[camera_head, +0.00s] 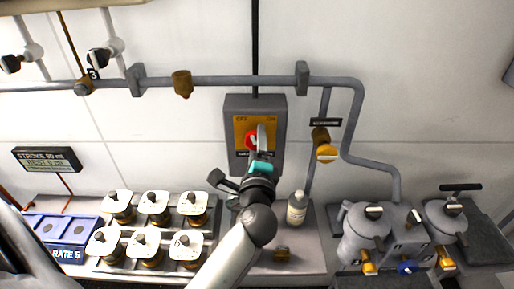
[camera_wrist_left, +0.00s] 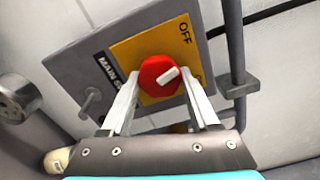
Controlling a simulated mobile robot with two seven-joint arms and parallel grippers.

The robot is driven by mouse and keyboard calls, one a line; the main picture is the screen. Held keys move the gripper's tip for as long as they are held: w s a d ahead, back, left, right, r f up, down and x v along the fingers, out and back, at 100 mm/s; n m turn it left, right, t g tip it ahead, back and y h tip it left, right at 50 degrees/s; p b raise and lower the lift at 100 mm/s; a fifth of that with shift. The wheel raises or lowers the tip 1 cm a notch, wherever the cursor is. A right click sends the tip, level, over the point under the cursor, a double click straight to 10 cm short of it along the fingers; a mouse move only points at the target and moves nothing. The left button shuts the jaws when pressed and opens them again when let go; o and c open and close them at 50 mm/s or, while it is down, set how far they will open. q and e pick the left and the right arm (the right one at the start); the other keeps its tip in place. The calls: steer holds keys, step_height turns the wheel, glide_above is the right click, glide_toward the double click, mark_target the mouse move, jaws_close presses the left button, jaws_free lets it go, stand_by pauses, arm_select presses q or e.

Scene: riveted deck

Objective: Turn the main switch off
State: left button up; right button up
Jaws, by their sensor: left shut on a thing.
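The main switch is a grey box (camera_head: 235,103) on the wall with a yellow plate and a red round knob (camera_head: 250,141). The plate reads OFF at upper left and ON at upper right. In the left wrist view the red knob (camera_wrist_left: 150,72) has a white bar pointing roughly between the OFF label (camera_wrist_left: 184,33) and a label partly hidden by a finger. My left gripper (camera_head: 259,140) is at the switch front and partly covers the knob. In the wrist view its fingers (camera_wrist_left: 160,86) are on both sides of the knob, shut on it. My right gripper does not show.
A grey pipe (camera_head: 225,80) runs above the switch, with a brass valve (camera_head: 326,152) to the right. Below stand several white-topped valves (camera_head: 154,201), a small bottle (camera_head: 297,208) and grey canisters (camera_head: 366,224).

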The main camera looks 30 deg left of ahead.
arm_select(q)
steer(key=n+b, duration=0.2)
steer(key=n, duration=0.3)
steer(key=shift+n, duration=0.3)
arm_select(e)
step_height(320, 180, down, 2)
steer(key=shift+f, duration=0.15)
arm_select(q)
steer(key=shift+r, duration=0.1)
steer(key=o, duration=1.4)
steer(key=shift+c, duration=0.2)
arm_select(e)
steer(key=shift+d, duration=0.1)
